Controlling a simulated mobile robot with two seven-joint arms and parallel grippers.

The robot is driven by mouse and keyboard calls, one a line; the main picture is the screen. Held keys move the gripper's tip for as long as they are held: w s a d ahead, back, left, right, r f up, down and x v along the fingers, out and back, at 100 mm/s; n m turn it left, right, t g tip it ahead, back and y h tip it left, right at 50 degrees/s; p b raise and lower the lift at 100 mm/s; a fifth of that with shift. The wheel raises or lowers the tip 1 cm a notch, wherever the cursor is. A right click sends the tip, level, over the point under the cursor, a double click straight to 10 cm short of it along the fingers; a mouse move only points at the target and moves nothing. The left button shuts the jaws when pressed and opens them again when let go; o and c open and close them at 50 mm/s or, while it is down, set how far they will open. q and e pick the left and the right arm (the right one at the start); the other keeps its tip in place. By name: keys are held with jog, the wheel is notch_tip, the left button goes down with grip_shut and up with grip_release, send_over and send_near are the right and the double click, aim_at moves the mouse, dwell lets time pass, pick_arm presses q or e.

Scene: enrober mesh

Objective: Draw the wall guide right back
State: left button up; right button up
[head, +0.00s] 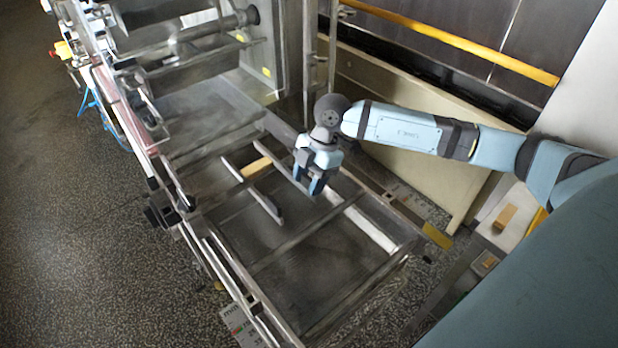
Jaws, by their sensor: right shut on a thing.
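A wall guide, a thin pale upright rail (278,167), stands on the mesh bed of the machine, parallel to a second short rail (268,207) on its left. A tan block (256,167) lies between the two rails. My right gripper (317,188) points down at the near end of the wall guide and is shut on it. The fingers hide that end of the guide and the exact contact. My left gripper is not in view.
The mesh bed's frame (372,290) surrounds the rails, with bare mesh nearest me. A pale side strip (370,230) lies right of the gripper. Machine rollers (185,35) stand at the back left. Another tan block (506,216) sits on a surface at the right.

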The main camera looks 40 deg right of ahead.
jog(key=d, duration=0.9)
jog(key=shift+w, duration=0.35)
jog(key=shift+w+d+r, duration=0.1)
jog(key=shift+d, duration=0.2)
jog(key=o, duration=1.3)
jog(key=shift+d, duration=0.15)
jog(key=shift+r, duration=0.3)
jog(key=b+v, duration=0.1)
jog(key=v, duration=1.2)
